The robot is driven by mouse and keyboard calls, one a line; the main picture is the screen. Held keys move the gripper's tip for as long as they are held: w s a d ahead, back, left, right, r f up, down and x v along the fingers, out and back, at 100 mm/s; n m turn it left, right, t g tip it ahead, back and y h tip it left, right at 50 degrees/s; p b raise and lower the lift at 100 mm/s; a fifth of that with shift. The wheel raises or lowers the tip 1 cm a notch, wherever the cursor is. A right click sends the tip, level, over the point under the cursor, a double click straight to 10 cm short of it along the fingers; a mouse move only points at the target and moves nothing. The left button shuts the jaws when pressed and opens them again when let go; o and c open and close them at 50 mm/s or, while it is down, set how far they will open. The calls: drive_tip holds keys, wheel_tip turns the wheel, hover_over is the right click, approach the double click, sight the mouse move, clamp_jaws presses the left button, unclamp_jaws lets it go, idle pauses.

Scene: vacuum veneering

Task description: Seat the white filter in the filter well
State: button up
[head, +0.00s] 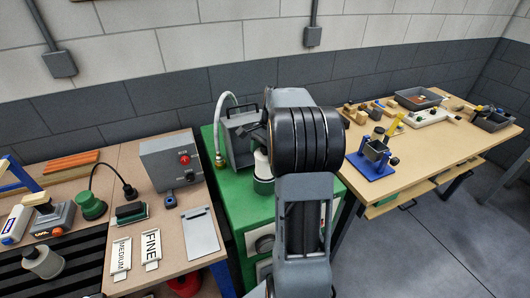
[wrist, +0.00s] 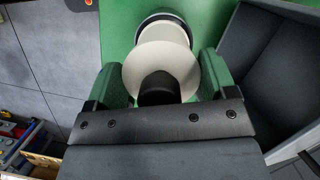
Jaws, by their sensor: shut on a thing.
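The white filter (wrist: 145,62) shows in the wrist view as a pale round disc with a black knob (wrist: 160,88), and a narrower pale body beyond it. My gripper (wrist: 161,72) is shut on it, with one green finger on each side. A dark ring (wrist: 152,17) shows at the far end of the pale body, over a green surface; I cannot tell whether this is the filter well or how deep the filter sits. In the head view a white piece (head: 262,160) above a dark green part shows beside my arm, which hides my gripper.
The green cabinet (head: 230,203) carries a grey box (head: 239,135) with a pale hose. The left bench holds a control box (head: 171,162), FINE and MEDIUM plates and a pale knobbed piece (head: 43,262). The right bench holds a blue stand (head: 372,165) and trays.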

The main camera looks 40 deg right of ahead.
sight(265, 168)
drive_tip(key=shift+f+b, duration=2.1)
drive_tip(key=shift+f, duration=1.5)
drive_tip(key=o, duration=1.2)
drive_tip(key=v, duration=1.3)
drive_tip(key=shift+r, duration=0.4)
